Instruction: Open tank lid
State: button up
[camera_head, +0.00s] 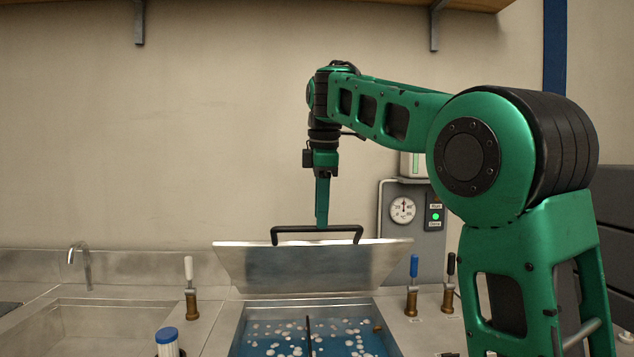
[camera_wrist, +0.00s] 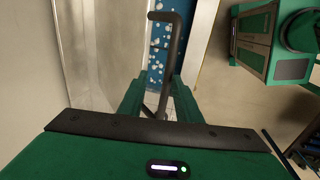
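The tank lid (camera_head: 310,267) is a metal plate raised and tilted up at the back of the tank, with a black bar handle (camera_head: 288,230) along its top edge. The tank (camera_head: 233,335) below is uncovered and shows blue liquid with pale round pieces. My gripper (camera_head: 321,222) points down at the middle of the handle. In the wrist view the handle (camera_wrist: 172,45) runs between the two green fingers of my gripper (camera_wrist: 158,80). The fingers are apart, with a gap beside the bar; whether either fingertip touches it is hard to tell.
Levers with white (camera_head: 189,270), blue (camera_head: 413,268) and black (camera_head: 450,266) handles stand beside the tank. A sink (camera_head: 90,325) with a tap (camera_head: 80,262) is at left. A gauge panel (camera_head: 403,212) with a green light stands behind at right. A blue-capped container (camera_head: 167,340) is in front.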

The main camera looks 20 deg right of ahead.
jog(key=w+d+r, duration=0.1)
jog(key=w+r, duration=0.3)
jog(key=r, duration=0.3)
jog(key=shift+d+r, duration=0.15)
dwell(0.7)
jog(key=shift+w, duration=0.1)
dwell(0.4)
